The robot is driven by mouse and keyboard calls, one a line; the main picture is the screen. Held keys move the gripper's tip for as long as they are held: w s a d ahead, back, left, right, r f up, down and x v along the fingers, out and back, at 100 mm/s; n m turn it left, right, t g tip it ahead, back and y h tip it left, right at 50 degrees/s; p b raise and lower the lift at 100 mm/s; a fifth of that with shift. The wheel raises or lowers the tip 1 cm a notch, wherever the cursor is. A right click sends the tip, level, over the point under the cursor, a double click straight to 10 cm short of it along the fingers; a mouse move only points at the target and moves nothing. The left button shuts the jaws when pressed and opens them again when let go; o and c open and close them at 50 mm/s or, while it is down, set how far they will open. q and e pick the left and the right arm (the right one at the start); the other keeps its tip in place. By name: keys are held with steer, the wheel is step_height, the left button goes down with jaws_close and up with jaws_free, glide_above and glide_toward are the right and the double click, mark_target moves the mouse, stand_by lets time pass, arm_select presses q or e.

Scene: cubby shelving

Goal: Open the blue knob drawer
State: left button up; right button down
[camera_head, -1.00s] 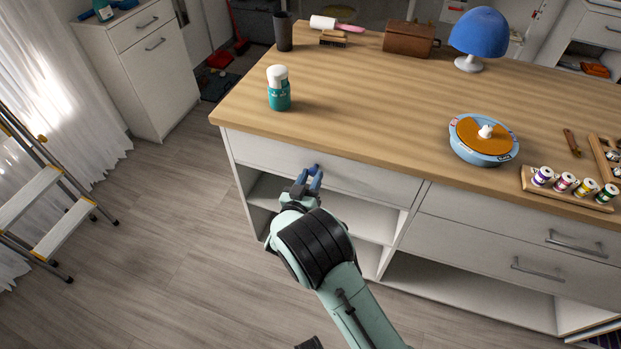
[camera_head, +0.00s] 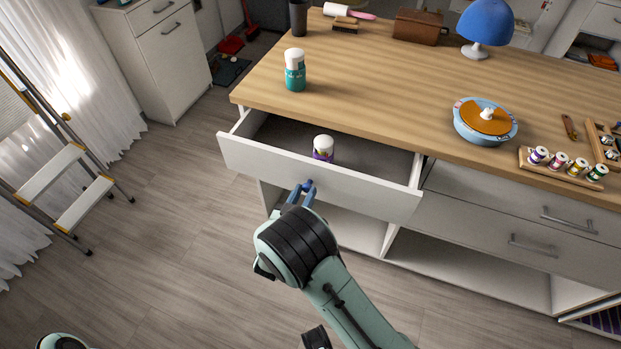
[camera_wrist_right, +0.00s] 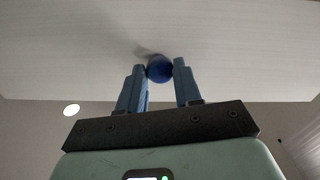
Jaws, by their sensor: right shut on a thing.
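The white drawer (camera_head: 252,167) under the left part of the counter is pulled well out. A white jar with a purple band (camera_head: 323,148) stands inside it. The blue knob (camera_head: 309,186) is on the middle of the drawer front. My right gripper (camera_head: 303,193) is shut on the knob. In the right wrist view the blue knob (camera_wrist_right: 159,68) sits between the two blue fingertips (camera_wrist_right: 160,72), close against the drawer front (camera_wrist_right: 240,50).
The wooden countertop (camera_head: 390,90) holds a teal bottle (camera_head: 295,72), a blue and orange round dish (camera_head: 485,122), a blue lamp (camera_head: 486,22) and a rack of spools (camera_head: 562,168). A stepladder (camera_head: 60,180) stands at the left. The floor between is clear.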

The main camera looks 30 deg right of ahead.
steer(key=v, duration=0.6)
steer(key=shift+a+p, duration=0.2)
steer(key=shift+p, duration=0.15)
steer(key=shift+s, duration=0.15)
steer(key=c, duration=0.8)
jaws_free()
steer(key=shift+a, duration=0.1)
steer(key=v, duration=1.3)
